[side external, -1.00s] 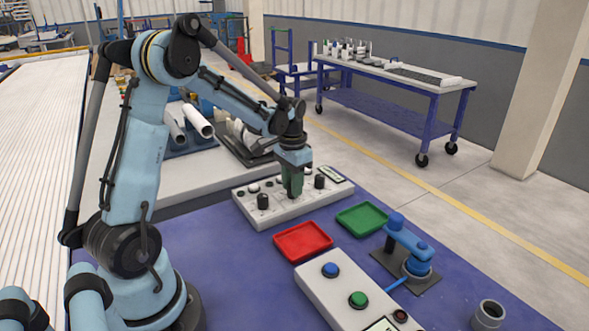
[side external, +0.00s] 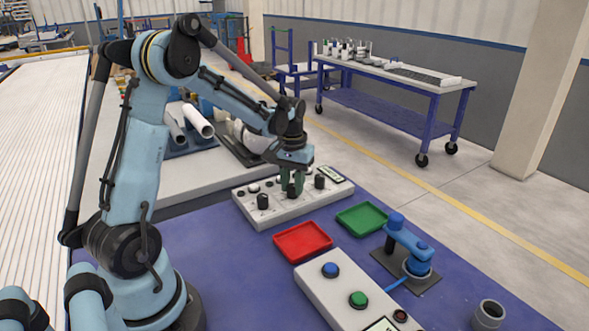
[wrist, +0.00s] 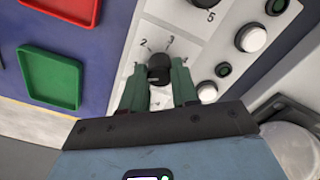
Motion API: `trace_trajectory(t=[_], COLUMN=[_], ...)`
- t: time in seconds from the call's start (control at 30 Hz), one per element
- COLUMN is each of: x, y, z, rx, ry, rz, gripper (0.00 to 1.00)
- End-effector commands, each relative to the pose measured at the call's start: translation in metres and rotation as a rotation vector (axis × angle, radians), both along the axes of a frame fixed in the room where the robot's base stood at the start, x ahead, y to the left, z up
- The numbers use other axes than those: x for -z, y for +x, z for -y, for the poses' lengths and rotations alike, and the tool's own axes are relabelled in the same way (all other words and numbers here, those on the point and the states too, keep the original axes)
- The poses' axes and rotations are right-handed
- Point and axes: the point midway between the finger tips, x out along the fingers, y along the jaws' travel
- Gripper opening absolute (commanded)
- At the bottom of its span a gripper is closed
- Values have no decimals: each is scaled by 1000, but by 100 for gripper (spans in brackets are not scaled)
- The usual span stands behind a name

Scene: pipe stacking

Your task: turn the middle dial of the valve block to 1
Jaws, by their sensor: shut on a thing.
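The valve block (side external: 275,212) is a light grey panel on the blue table, with black dials in a row. My gripper (side external: 291,188) points down over its middle and is shut on the middle dial (side external: 291,191), one green finger on each side. In the wrist view, my gripper (wrist: 159,80) has its fingers either side of the black middle dial (wrist: 159,64). Numbers are printed round that dial, but the fingers hide part of the scale and I cannot tell its setting. The left dial (side external: 263,201) and right dial (side external: 320,181) stand clear of the fingers.
A red tray (side external: 302,241) and a green tray (side external: 362,218) lie in front of the block. A button box (side external: 345,295), a blue jointed device (side external: 408,245) and a grey pipe piece (side external: 489,314) are nearer the front right. White pipes (side external: 198,120) lie behind.

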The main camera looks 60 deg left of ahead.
Motion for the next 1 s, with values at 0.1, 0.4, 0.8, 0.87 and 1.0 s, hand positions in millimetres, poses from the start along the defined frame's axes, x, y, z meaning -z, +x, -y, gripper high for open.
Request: trace_trajectory(t=[0.1,0.4,0.8,0.87,1.0], x=[-1,0,-1,-4,-20], y=[0,0,0,0,0], z=[0,0,0,0,0], rx=[-4,-3,-2,-2,-2], ry=[-1,0,0,0,0], rz=[-1,0,0,0,0], gripper=[0,41,55,55,55])
